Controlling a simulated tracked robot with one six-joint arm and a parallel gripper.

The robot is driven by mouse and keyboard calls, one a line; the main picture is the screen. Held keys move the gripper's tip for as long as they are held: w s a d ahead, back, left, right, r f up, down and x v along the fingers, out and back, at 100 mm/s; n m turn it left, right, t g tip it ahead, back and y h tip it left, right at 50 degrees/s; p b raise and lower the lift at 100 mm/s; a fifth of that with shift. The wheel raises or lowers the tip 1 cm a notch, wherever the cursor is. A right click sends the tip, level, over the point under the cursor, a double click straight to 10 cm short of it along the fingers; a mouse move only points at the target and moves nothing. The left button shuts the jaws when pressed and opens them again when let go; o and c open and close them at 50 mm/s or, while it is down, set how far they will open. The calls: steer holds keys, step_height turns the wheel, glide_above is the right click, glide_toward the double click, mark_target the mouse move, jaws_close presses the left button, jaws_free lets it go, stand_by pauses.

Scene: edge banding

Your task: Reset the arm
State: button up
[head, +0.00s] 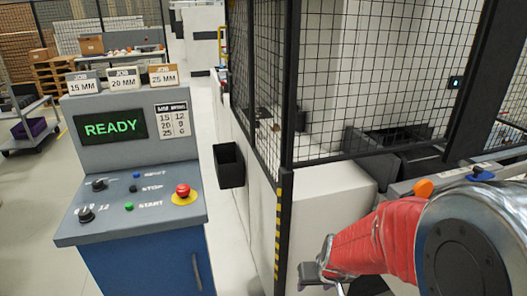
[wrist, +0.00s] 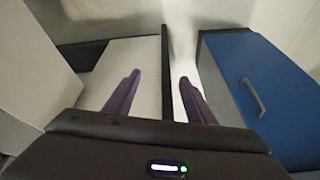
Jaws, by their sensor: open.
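My arm, in a red sleeve, reaches in from the right edge of the head view, with my gripper (head: 318,274) low near the bottom, right of the black and yellow fence post (head: 284,230). In the wrist view my gripper (wrist: 158,98) has its two dark fingers spread apart with nothing between them. The control console (head: 135,225) stands to the left, apart from my gripper. Its screen (head: 111,127) reads READY. Its blue cabinet with a handle shows at the right of the wrist view (wrist: 262,85).
The console panel carries a red emergency button (head: 183,191), black knobs and small buttons. Three job cards (head: 124,78) stand on top. A mesh fence (head: 390,70) stands behind my gripper. A black bin (head: 229,165) hangs beside the fence. Floor is clear between console and fence.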

steer(key=s+r, duration=0.8)
steer(key=r, duration=0.2)
steer(key=s+d+r+t, duration=0.1)
steer(key=s+r, duration=0.7)
steer(key=r, duration=0.3)
steer(key=shift+s+d+r+m+h, duration=0.25)
steer(key=shift+r+m+h, duration=0.05)
steer(key=shift+h, duration=0.1)
